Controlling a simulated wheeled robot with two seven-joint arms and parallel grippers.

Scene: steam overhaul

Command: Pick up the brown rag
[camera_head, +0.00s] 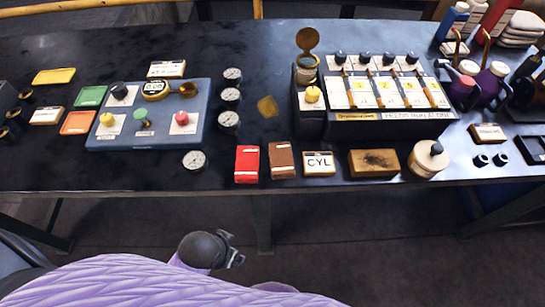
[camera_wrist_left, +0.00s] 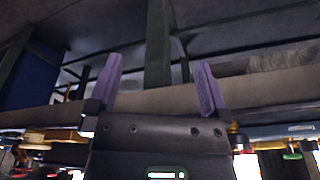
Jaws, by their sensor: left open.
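The brown rag (camera_head: 283,160) looks like a small folded brown block. It lies flat near the front edge of the table, between a red folded piece (camera_head: 247,164) and a card marked CYL (camera_head: 319,162). My left gripper (camera_wrist_left: 158,72) shows in the left wrist view with its two purple fingers apart and nothing between them. In the head view my left arm is in front of the table, below its edge and left of the rag, with its fingers not clearly visible. I cannot pick out the rag in the wrist view. My right gripper is not in view.
The dark table (camera_head: 220,60) bears a blue-grey panel (camera_head: 150,130), several round gauges (camera_head: 228,122), and a black rack of cards (camera_head: 375,95) behind the rag. A brown block (camera_head: 374,162) and a round lidded pot (camera_head: 428,159) stand to its right. The floor in front is clear.

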